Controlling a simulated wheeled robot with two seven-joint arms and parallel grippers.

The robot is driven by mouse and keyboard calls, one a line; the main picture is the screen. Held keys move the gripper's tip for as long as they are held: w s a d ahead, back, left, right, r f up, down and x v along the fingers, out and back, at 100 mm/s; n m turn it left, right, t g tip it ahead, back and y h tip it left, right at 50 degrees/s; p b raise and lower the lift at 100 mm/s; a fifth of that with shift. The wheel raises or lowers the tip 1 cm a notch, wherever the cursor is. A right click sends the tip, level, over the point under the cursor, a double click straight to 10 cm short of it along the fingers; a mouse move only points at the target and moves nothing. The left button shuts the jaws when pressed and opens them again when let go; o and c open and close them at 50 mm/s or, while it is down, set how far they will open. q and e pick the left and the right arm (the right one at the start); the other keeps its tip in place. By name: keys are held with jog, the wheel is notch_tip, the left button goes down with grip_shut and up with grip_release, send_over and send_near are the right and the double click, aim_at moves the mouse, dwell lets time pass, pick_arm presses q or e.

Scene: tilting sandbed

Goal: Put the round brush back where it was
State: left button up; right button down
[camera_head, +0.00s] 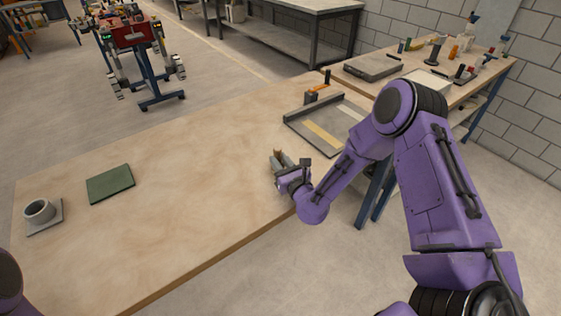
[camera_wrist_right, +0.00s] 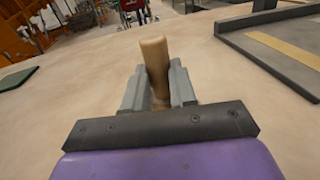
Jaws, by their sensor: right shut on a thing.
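My right gripper (camera_head: 281,160) is shut on a light wooden handle, which I take to be the round brush (camera_wrist_right: 153,60). In the right wrist view the handle stands up between the two grey jaws (camera_wrist_right: 158,88), and its lower end is hidden by the gripper. No bristles show. In the head view the gripper is low over the near right part of the wooden table (camera_head: 160,220), left of the grey tray. I cannot tell whether the brush touches the table. My left gripper is out of view.
A grey-rimmed tray (camera_head: 290,124) with pale strips lies at the table's right end, with an orange-handled tool (camera_head: 318,92) behind it. A green mat (camera_head: 110,184) and a grey cup (camera_head: 39,210) on a square plate are at left. The table's middle is clear.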

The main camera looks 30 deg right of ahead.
jog(key=shift+f, duration=0.15)
jog(key=c, duration=0.9)
grip_release()
jog(key=shift+s+r, duration=0.15)
jog(key=shift+r, duration=0.15)
jog(key=s+b, duration=0.3)
jog(key=s, duration=0.8)
jog(key=shift+a, duration=0.2)
jog(key=shift+s+r, duration=0.1)
jog(key=shift+s, duration=0.3)
